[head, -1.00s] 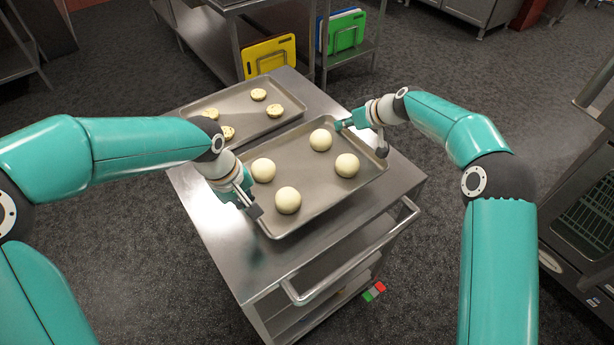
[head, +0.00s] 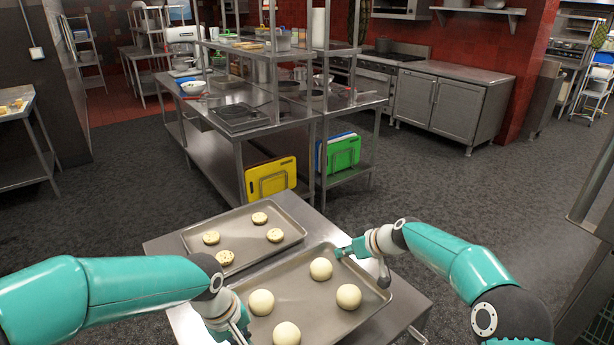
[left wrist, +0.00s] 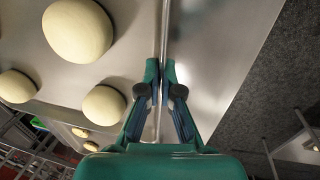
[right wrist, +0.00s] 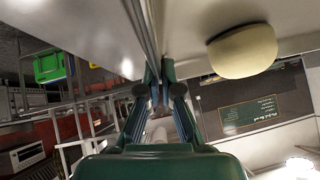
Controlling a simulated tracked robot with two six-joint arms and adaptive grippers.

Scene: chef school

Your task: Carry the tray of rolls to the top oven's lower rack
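The tray of rolls (head: 305,298) is a grey metal sheet pan with several pale round rolls (head: 321,269). It is over the right part of a steel cart (head: 160,247); I cannot tell whether it touches the top. My left gripper (head: 243,333) is at its left rim; in the left wrist view the fingers (left wrist: 160,75) are closed on the rim. My right gripper (head: 342,252) is at the far right rim, its fingers (right wrist: 154,78) closed on it in the right wrist view. The oven's rack cannot be made out clearly.
A second tray (head: 250,238) with several speckled rounds lies beside it on the cart. Steel shelving tables (head: 225,155) with yellow (head: 271,178) and green (head: 343,153) boards stand beyond. A dark appliance (head: 590,285) is at the right edge. Open floor (head: 440,200) lies between.

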